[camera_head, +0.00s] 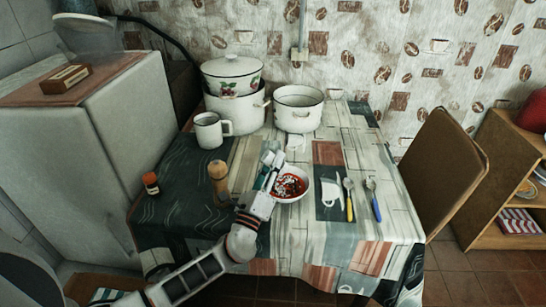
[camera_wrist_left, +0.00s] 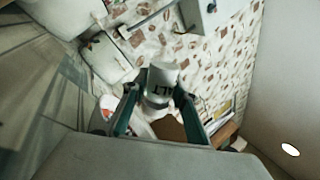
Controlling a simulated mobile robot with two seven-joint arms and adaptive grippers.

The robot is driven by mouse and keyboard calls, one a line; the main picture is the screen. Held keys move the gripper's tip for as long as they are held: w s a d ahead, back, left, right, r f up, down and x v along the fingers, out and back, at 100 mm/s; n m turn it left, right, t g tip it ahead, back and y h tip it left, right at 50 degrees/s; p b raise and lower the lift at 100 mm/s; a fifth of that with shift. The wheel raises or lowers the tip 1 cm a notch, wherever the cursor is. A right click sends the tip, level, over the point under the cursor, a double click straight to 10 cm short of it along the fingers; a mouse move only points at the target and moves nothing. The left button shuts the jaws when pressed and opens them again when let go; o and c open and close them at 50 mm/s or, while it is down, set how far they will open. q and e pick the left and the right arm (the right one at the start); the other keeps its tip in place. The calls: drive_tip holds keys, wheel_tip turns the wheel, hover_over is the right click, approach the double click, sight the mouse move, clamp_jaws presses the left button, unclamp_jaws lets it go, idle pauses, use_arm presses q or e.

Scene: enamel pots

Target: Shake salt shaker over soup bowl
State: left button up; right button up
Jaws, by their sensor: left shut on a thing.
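The white bowl of red soup (camera_head: 290,184) stands on the cloth-covered table in the head view. White bits lie on the soup. My left gripper (camera_head: 268,170) reaches in from the lower left and is at the bowl's left rim in the picture. In the left wrist view, my left gripper (camera_wrist_left: 158,106) is shut on the salt shaker (camera_wrist_left: 162,78). The shaker is a pale cylinder with dark letters that read partly "LT". Its exact tilt over the bowl is hard to tell. My right gripper is out of view.
A brown wooden mill (camera_head: 219,182) stands close left of the arm, with a small red-capped jar (camera_head: 151,183) farther left. A white mug (camera_head: 211,131), a lidded pot (camera_head: 232,78) and an open pot (camera_head: 298,108) stand behind. A yellow-handled spoon (camera_head: 349,207) and a blue-handled one (camera_head: 375,205) lie right.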

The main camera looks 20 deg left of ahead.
sight(273, 154)
use_arm(q)
drive_tip(key=shift+s+r, duration=0.1)
wheel_tip(273, 154, up, 5)
drive_tip(key=shift+f, duration=0.15)
wheel_tip(273, 154, down, 5)
